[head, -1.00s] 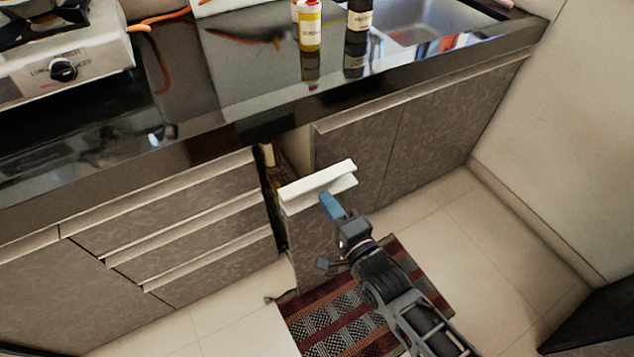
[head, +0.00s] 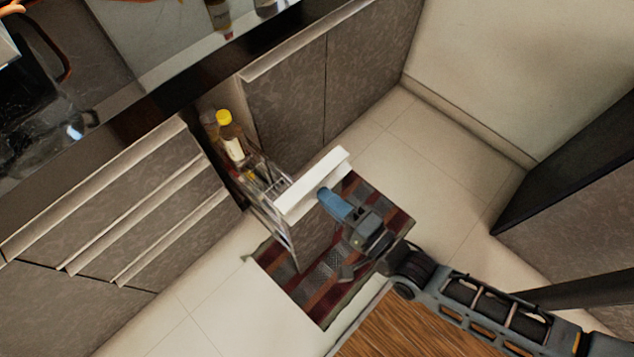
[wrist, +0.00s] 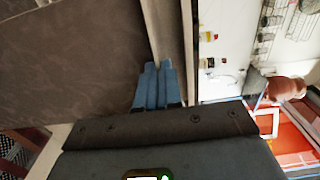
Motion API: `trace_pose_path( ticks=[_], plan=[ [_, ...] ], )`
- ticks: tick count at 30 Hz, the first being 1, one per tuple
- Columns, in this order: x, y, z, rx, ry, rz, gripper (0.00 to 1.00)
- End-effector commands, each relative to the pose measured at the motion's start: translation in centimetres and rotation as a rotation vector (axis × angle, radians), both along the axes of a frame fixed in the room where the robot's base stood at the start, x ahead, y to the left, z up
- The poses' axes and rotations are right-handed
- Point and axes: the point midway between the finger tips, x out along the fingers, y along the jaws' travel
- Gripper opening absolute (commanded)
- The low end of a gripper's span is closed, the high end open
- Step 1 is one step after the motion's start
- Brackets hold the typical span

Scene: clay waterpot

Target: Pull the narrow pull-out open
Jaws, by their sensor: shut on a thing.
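The narrow pull-out (head: 310,238) stands out well beyond the cabinet fronts in the head view, with a white handle edge (head: 308,186) along its top. Its wire basket side shows, and a yellow-capped bottle (head: 231,139) stands inside toward the back. My gripper (head: 328,196) is at the top edge of the front panel, its blue fingers shut on the handle edge. In the wrist view the blue fingers (wrist: 158,85) are close together against the pale handle strip (wrist: 170,40). The front panel hides part of the basket.
Drawers (head: 150,205) are shut to the left of the pull-out, and cabinet doors (head: 290,110) are shut to its right. A striped rug (head: 325,295) lies on the tiled floor below. A wooden surface (head: 400,330) is at the bottom. A wall (head: 500,70) bounds the right side.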

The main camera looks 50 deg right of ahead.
Motion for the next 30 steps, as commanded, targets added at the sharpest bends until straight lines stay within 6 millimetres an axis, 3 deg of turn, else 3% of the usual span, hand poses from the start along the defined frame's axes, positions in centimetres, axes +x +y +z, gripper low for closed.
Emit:
trace_pose_path(
  ticks=[6,19,27,30],
  plan=[
    [-1.25,0.02,-0.15,0.0,0.004,0.001,0.0],
    [-1.45,0.02,-0.15,0.0,0.004,0.001,0.0],
    [-1.41,0.02,-0.09,0.0,0.002,0.001,0.29],
    [-1.39,0.02,-0.06,0.0,0.001,0.0,0.31]
  ],
)
